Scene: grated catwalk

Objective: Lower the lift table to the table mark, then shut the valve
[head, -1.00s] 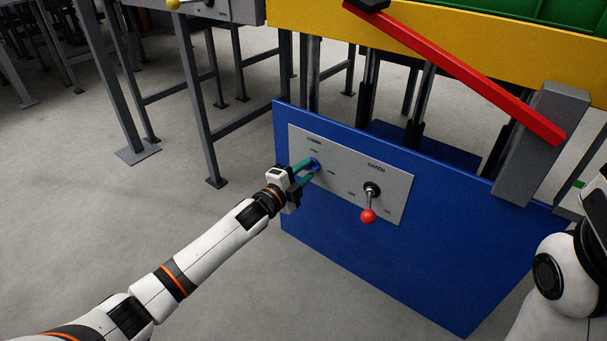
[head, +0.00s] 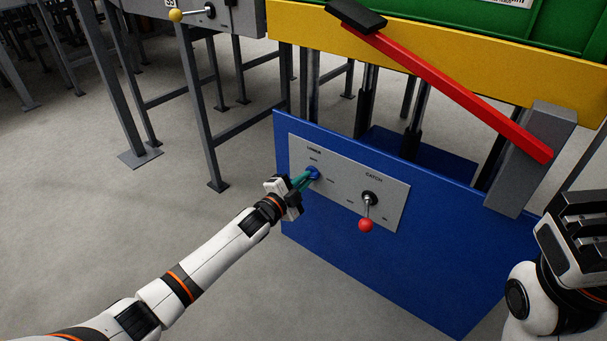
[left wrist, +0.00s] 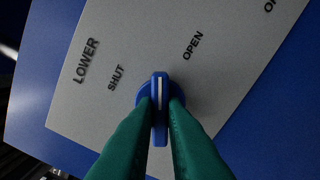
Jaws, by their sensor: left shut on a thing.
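The blue LOWER valve knob (head: 312,173) sits on a grey panel. In the left wrist view, the knob (left wrist: 160,110) has its white line pointing between SHUT and OPEN. My left gripper (head: 304,180) is shut on the knob; its green fingers (left wrist: 158,145) press both sides. The lift table's yellow platform (head: 410,55) stands raised on dark posts above its blue base (head: 380,265). I cannot make out the table mark. My right gripper (head: 580,235) is at the right edge, away from the panel; its jaw opening is unclear.
A CATCH lever with a red ball (head: 365,225) hangs down, right of the knob. A red bar (head: 450,90) slopes from a black block to a grey post (head: 530,160). A green load (head: 470,25) rests on the platform. A grey stand (head: 200,110) is left; open floor lies in front.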

